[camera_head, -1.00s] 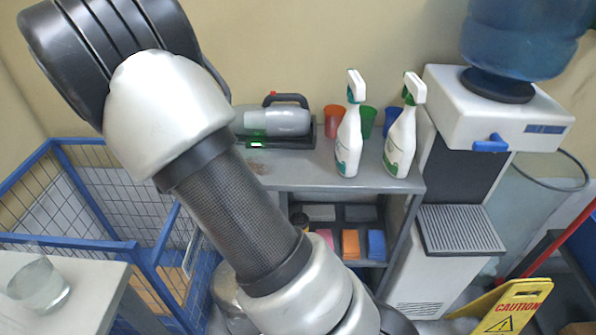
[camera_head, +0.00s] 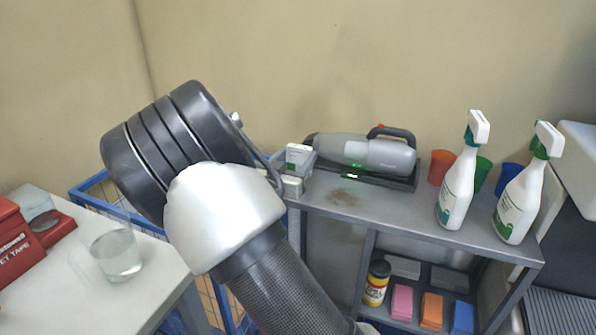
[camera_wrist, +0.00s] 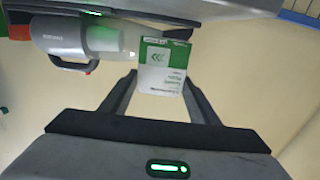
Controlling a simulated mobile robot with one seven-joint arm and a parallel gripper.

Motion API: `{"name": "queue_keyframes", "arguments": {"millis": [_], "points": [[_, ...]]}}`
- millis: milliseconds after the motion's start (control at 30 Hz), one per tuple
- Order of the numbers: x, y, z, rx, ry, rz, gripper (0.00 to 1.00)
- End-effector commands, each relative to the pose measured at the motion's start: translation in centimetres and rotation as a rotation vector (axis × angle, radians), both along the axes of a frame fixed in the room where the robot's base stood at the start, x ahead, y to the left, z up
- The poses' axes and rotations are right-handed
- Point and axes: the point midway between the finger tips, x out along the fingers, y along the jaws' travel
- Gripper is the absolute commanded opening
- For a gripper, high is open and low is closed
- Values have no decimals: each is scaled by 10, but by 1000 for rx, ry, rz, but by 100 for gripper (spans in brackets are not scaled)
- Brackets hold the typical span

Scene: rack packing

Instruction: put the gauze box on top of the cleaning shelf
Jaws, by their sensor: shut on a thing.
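The gauze box (camera_wrist: 163,68) is white with a green band and print. It sits between the two fingers of my gripper (camera_wrist: 160,82), which is shut on it. In the head view the box (camera_head: 299,156) shows at the left end of the cleaning shelf's grey top (camera_head: 415,215); I cannot tell whether it touches the top. My gripper (camera_head: 273,168) is partly hidden behind my arm there. A second whitish block shape (camera_head: 292,186) shows just below the box; I cannot tell what it is.
A handheld vacuum (camera_head: 365,152) lies on the shelf top close to the box. Two spray bottles (camera_head: 460,180) and several coloured cups (camera_head: 441,165) stand farther right. A white table with a glass (camera_head: 116,255) is at left.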

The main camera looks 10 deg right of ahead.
Motion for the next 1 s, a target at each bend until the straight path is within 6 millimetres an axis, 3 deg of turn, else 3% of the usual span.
{"name": "queue_keyframes", "arguments": {"millis": [200,567,600,700,1000], "points": [[0,0,-32,-2,2,0,34],[0,0,-36,0,1,0,34],[0,0,-34,0,1,0,60],[0,0,-34,0,1,1,74],[0,0,-32,0,1,1,74]]}}
